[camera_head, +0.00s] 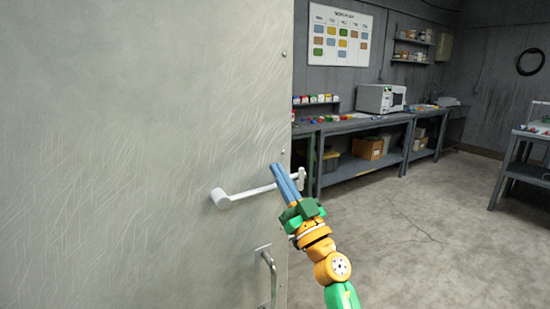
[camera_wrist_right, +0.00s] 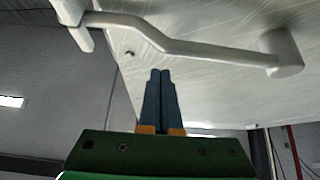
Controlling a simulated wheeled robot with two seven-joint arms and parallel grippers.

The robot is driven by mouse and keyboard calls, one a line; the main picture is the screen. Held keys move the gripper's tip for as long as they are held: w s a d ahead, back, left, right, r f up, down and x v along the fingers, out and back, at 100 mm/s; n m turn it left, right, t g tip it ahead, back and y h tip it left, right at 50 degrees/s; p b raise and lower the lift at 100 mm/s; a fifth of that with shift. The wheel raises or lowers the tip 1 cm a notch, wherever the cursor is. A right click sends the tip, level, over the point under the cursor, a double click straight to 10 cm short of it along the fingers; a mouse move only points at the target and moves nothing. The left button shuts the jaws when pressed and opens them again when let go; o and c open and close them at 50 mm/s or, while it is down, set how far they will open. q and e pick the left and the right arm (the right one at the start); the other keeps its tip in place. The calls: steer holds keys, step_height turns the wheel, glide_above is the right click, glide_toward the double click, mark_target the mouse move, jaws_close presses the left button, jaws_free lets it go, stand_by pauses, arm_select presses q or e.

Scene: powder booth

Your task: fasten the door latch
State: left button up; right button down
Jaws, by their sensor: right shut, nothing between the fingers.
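The door (camera_head: 140,150) is a large scratched pale panel filling the left of the head view. Its white latch lever (camera_head: 250,191) runs from a round pivot (camera_head: 221,198) to the right, past the door's edge, ending at a short upright white piece (camera_head: 302,178). The lever also crosses the top of the right wrist view (camera_wrist_right: 190,48). My right gripper (camera_head: 276,168) is shut and empty, its blue fingers crossing in front of the lever in the head view. In the wrist view its fingertips (camera_wrist_right: 160,72) sit below the lever with a visible gap. My left gripper is not in view.
A metal pull handle (camera_head: 270,278) sits lower on the door near its edge. Beyond it, a workbench (camera_head: 345,125) with a microwave (camera_head: 381,99) lines the back wall. Another table (camera_head: 522,155) stands at the right. The concrete floor (camera_head: 430,235) between is clear.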

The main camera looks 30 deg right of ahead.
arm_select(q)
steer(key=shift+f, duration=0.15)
arm_select(e)
steer(key=shift+d+f+m+h, duration=0.15)
steer(key=shift+f+m+h, duration=0.75)
steer(key=shift+m+h, duration=0.5)
steer(key=shift+d+f+m+h, duration=0.1)
steer(key=shift+f+m+h, duration=0.85)
steer(key=shift+m, duration=0.75)
steer(key=shift+r, duration=0.1)
